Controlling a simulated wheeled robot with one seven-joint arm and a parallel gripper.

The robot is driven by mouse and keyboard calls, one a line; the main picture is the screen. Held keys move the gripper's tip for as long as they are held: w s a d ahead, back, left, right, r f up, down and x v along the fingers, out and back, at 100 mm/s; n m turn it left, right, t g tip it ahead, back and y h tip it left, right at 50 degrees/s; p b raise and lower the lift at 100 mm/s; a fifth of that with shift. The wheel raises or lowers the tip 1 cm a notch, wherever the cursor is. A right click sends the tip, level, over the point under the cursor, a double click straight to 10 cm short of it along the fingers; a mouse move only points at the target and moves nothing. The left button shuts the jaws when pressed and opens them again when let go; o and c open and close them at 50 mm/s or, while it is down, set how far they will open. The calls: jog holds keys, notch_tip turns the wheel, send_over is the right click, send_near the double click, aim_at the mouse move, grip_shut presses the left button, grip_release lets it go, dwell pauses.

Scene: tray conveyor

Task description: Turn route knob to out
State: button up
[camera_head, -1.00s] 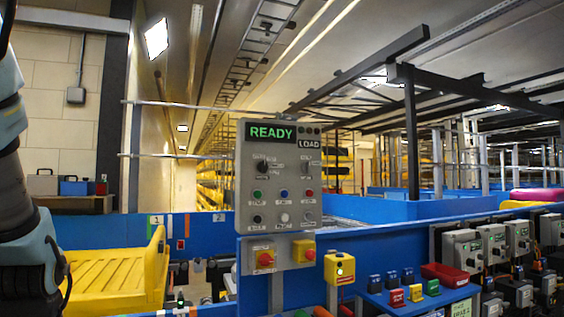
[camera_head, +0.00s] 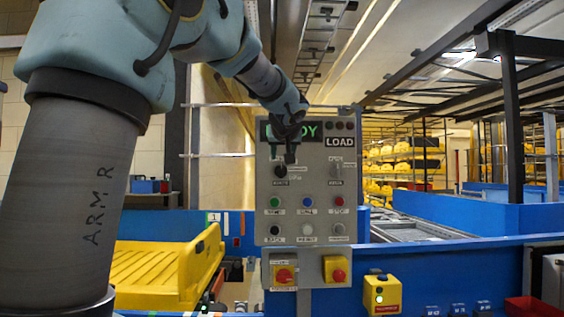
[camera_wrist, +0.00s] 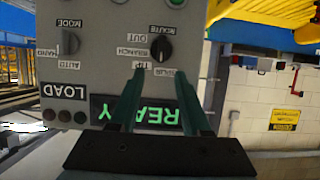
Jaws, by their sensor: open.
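The route knob (camera_wrist: 161,47) is a dark round knob on the grey control panel (camera_head: 312,215). In the wrist view it appears upside down, with labels reading ROUTE, OUT and BRANCH around it. Its handle looks roughly vertical there; I cannot tell which label it points to. In the head view the knob (camera_head: 281,172) is at the panel's upper left, partly behind my gripper (camera_head: 290,158). In the wrist view my gripper (camera_wrist: 160,74) is open and empty, its two fingers apart and pointing towards the knob. I see no clear contact with it.
The mode knob (camera_wrist: 70,42) is close beside the route knob. The display (camera_wrist: 148,115) and LOAD label are near my fingers. Coloured buttons (camera_head: 307,202) and red knobs (camera_head: 285,275) are lower. A yellow tray (camera_head: 165,270) lies left.

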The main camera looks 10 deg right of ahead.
aim_at(281, 166)
jog(key=p+x, duration=0.2)
jog(key=x, duration=0.5)
jog(key=shift+w+f+p, duration=0.2)
jog(key=shift+w+p, duration=0.1)
jog(key=shift+p, duration=0.1)
grip_shut()
